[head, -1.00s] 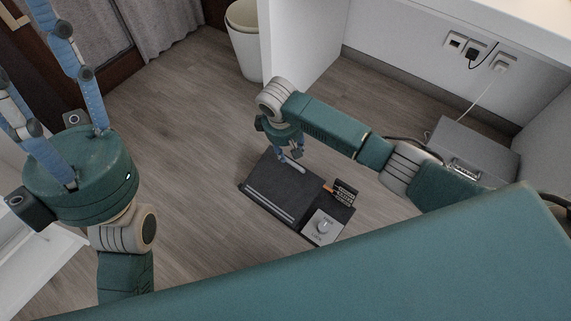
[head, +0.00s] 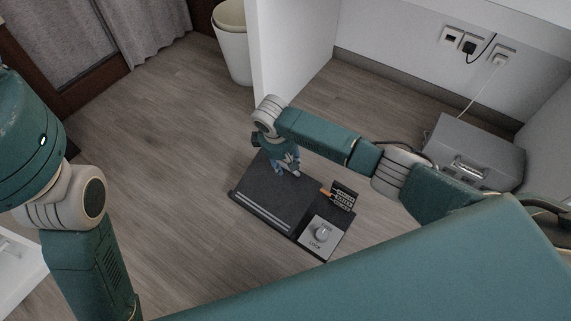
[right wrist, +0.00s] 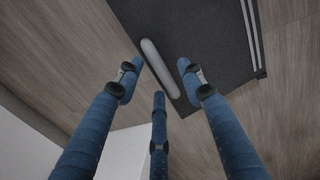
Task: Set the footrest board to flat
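The footrest board (head: 268,197) is a dark flat panel on the floor with light stripes along its near-left edge. Whether it is tilted is hard to tell. Its unit has a silver knob (head: 322,234) on a plate marked LOCK and a small dark scale panel (head: 343,196) with an orange pointer (head: 326,192). My right gripper (head: 290,168) is over the board's far edge. In the right wrist view, its blue fingers (right wrist: 158,82) are spread and empty around the end of a pale bar (right wrist: 159,67) on the board (right wrist: 208,40).
A white desk side panel (head: 290,50) stands behind my right arm. A grey metal box (head: 472,152) sits under the desk at the right, and a cable hangs from wall sockets (head: 472,46). A white bin (head: 233,45) stands behind. The floor left of the board is clear.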

